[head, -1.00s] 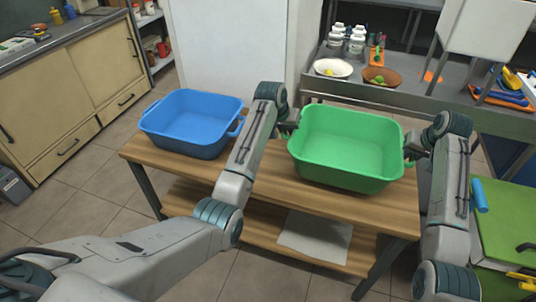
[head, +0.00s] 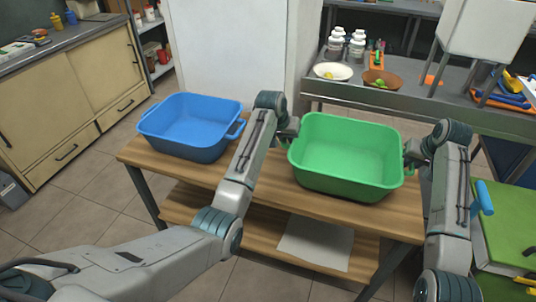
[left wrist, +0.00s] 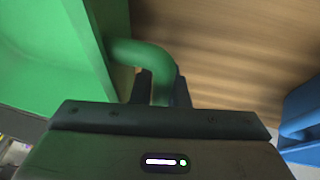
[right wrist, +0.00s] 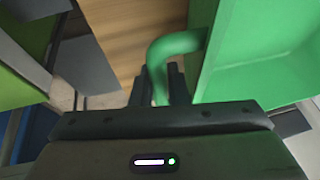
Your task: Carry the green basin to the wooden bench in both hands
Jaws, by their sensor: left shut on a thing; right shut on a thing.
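The green basin (head: 345,150) is upright and looks empty, over the right part of the wooden bench (head: 262,185). I cannot tell whether its base touches the bench top. My left gripper (head: 290,133) is shut on the basin's left handle; the left wrist view shows the green handle (left wrist: 150,58) between the fingers. My right gripper (head: 410,156) is shut on the right handle; the right wrist view shows that handle (right wrist: 165,55) between the fingers. The far side of the bench is partly hidden by the basin.
A blue basin (head: 190,125) sits on the bench's left part, left of my left arm. A white sheet (head: 316,243) lies on the lower shelf. A metal counter (head: 440,106) with bowls and bottles stands behind. A green-topped unit (head: 510,220) is at right.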

